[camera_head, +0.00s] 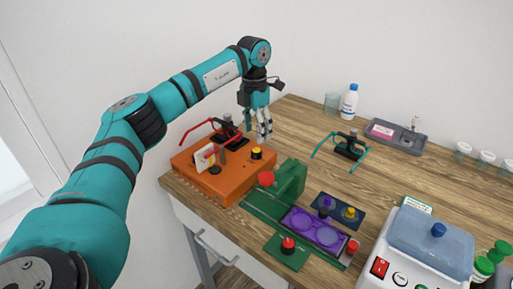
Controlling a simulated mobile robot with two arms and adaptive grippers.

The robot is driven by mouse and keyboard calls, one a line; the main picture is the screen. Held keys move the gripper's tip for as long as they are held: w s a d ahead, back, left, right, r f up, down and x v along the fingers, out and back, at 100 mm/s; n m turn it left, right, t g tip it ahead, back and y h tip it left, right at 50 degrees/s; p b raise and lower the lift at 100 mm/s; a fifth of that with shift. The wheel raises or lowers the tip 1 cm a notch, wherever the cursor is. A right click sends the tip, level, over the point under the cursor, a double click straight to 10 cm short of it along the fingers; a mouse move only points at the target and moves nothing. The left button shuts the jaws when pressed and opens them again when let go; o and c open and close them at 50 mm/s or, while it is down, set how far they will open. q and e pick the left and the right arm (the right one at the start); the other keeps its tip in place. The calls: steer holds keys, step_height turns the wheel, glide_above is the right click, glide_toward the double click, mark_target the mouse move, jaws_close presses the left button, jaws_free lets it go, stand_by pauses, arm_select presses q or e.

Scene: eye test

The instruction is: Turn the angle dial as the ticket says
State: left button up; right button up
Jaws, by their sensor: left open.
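An orange box (220,181) stands at the near left part of the table. On its top is a small yellow-topped black knob (256,153), which may be the angle dial; its setting is too small to read. A small white card (205,157) stands upright on the box near the left; it may be the ticket, and its writing cannot be read. Another dark knob (214,170) sits in front of the card. My left gripper (259,131) is open and empty, pointing down just above and behind the yellow-topped knob, apparently apart from it. My right gripper is not in view.
Red-armed spectacles (224,128) sit at the orange box's back. Right of it are a green device (291,180) and a purple tray (314,234). Teal spectacles (349,151), a grey tray (397,139), a bottle (350,103) and a white machine (398,262) stand further right.

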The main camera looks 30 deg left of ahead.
mark_target(256, 150)
arm_select(q)
step_height(256, 150, down, 6)
steer(key=shift+s+d+r+p, duration=0.1)
steer(key=shift+p, duration=0.2)
steer(key=shift+f, duration=0.55)
jaws_close()
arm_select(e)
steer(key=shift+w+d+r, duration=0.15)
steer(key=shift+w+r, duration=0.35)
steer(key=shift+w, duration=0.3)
